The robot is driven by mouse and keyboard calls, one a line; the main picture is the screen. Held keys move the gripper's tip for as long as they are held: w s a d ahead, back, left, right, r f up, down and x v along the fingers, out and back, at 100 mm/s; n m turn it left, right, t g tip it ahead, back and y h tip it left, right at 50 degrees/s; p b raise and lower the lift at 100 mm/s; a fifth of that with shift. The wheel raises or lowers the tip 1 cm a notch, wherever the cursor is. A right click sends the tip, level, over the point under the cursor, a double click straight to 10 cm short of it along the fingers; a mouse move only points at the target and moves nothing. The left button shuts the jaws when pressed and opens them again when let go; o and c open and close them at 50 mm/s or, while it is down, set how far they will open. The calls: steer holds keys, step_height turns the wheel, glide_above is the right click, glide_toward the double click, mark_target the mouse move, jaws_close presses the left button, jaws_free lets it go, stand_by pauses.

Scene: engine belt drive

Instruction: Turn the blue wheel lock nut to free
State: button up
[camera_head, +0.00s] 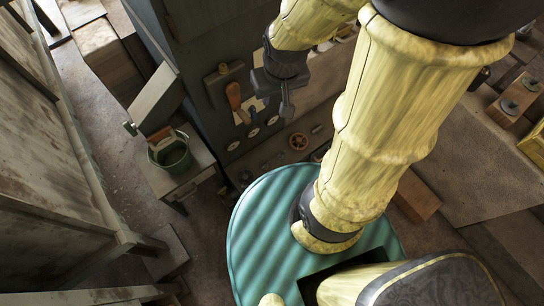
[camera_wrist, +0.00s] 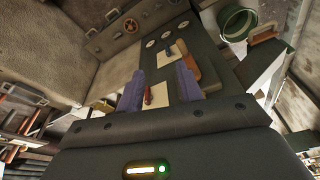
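I cannot pick out a blue wheel or its lock nut in either view. A small brass-coloured handwheel (camera_head: 298,141) is on the dark panel in the head view. It also shows at the top of the wrist view (camera_wrist: 131,25). My gripper (camera_head: 287,108) hangs in front of the panel, close to an orange-brown lever handle (camera_head: 234,96). In the wrist view its two purplish fingers (camera_wrist: 158,84) are apart. A small red handle (camera_wrist: 148,87) on a pale plate shows between them, and I cannot tell whether they touch it. Nothing is visibly held.
Several round gauges (camera_wrist: 165,35) sit on the panel near the lever. A green bucket (camera_head: 172,154) stands on a small table (camera_head: 178,183) left of the panel. A ribbed teal round surface (camera_head: 262,240) is below my arm. A wooden block (camera_head: 415,194) lies to the right.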

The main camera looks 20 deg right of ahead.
steer(key=shift+w, duration=0.15)
steer(key=shift+o, duration=0.7)
steer(key=w+d+f+m+g+y+b, duration=0.1)
steer(key=w+f+m+b, duration=0.4)
steer(key=f, duration=1.5)
steer(key=w+d+f+m+g+y+b, duration=0.1)
steer(key=w+d+f+m+b, duration=0.3)
steer(key=f+b, duration=1.2)
steer(key=w+d+f+m+g+y+b, duration=0.2)
steer(key=w+f+m+b, duration=0.3)
steer(key=f+b, duration=0.6)
step_height(320, 180, down, 13)
steer(key=shift+w+d+f+m, duration=0.2)
steer(key=shift+w+m, duration=0.1)
steer(key=shift+w, duration=0.9)
